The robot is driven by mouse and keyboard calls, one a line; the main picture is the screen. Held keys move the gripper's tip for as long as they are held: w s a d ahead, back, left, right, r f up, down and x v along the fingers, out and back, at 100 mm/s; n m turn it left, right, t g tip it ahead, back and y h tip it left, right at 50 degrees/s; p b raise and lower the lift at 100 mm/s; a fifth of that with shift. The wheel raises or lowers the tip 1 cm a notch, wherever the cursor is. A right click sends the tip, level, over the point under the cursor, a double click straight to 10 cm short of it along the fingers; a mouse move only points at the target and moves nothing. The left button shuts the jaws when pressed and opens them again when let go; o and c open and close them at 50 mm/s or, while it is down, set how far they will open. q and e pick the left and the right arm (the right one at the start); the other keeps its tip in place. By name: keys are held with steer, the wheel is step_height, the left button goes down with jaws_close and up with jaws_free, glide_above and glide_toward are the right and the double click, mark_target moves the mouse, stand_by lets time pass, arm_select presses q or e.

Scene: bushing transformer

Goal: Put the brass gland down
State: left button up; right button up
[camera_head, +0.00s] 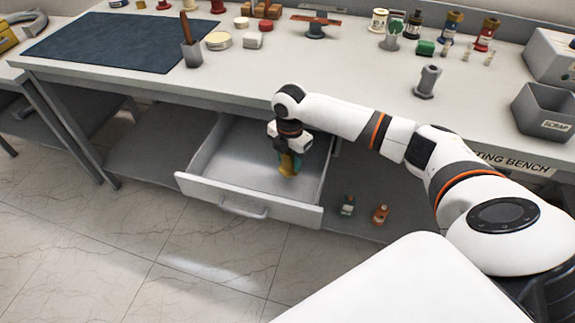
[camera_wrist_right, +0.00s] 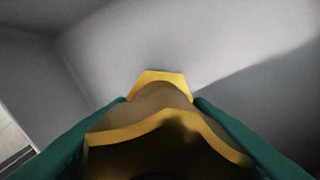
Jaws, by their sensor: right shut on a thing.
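The brass gland (camera_head: 288,166) is a yellow-gold fitting, held in my right gripper (camera_head: 289,158) over or in the open drawer. In the right wrist view the brass gland (camera_wrist_right: 160,110) fills the lower middle, between the green fingers of my right gripper (camera_wrist_right: 158,108). Its hexagonal end points at the grey drawer floor. I cannot tell whether it touches the floor. The open drawer (camera_head: 246,192) hangs below the bench top and looks otherwise empty. My left gripper is not in view.
The bench top (camera_head: 330,75) overhangs the drawer's back. A grey bushing (camera_head: 428,82) and a scrap bin (camera_head: 545,112) stand on it at the right. Two small bottles (camera_head: 347,205) (camera_head: 380,214) are on the lower shelf right of the drawer. A blue mat (camera_head: 120,40) lies at the left.

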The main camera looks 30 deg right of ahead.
mark_target(289, 167)
steer(key=shift+f, duration=1.95)
steer(key=o, duration=1.2)
steer(key=shift+f, duration=0.15)
step_height(289, 167, up, 12)
steer(key=shift+r, duration=0.2)
steer(key=shift+f, duration=0.1)
